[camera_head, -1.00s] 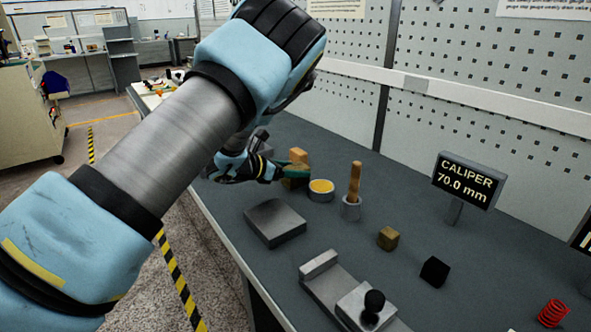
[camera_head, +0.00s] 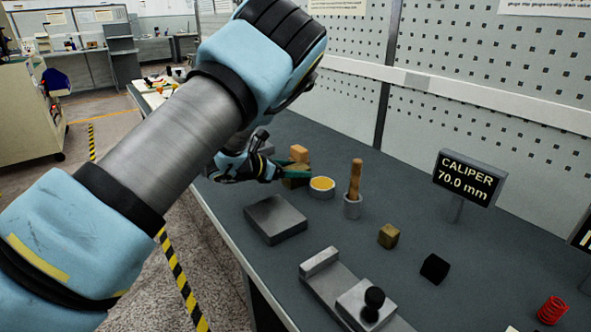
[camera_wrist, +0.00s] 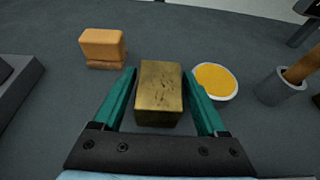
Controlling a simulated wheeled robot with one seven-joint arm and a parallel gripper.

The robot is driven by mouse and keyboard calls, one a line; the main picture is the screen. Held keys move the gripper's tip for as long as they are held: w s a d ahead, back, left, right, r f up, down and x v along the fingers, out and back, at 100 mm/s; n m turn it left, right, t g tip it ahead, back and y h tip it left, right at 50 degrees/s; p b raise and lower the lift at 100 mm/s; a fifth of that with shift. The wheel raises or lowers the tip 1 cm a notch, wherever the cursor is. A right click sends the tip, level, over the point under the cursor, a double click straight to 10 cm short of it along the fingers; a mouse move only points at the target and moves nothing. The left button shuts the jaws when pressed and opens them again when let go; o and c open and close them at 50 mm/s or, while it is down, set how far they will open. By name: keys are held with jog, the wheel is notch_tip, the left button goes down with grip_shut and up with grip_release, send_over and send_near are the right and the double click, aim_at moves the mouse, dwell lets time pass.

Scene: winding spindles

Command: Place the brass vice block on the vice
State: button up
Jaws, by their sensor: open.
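A brass block (camera_wrist: 160,92) with a scuffed top stands on the bench between the two green fingers of my gripper (camera_wrist: 161,75), which is open around it. In the head view, my gripper (camera_head: 283,171) is low at the bench and partly covers the brass block (camera_head: 297,182). The vice (camera_head: 322,284) is at the front of the bench, a grey metal body with a raised jaw and a black knob. A smaller brass-coloured cube (camera_head: 388,236) stands behind and right of the vice. I cannot tell from looks alone which of the two is the vice block.
An orange-tan block (camera_wrist: 103,44) stands beyond my gripper. A dish with yellow contents (camera_head: 322,186) and a cup with a wooden handle (camera_head: 352,206) stand to its right. A flat grey plate (camera_head: 275,219), a black block (camera_head: 434,268), a caliper display (camera_head: 467,178) and a red spring (camera_head: 552,310) are nearby.

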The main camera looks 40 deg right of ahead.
jog(key=b+v, duration=0.3)
jog(key=v, duration=0.9)
jog(key=shift+f+b, duration=0.1)
jog(key=shift+b, duration=0.25)
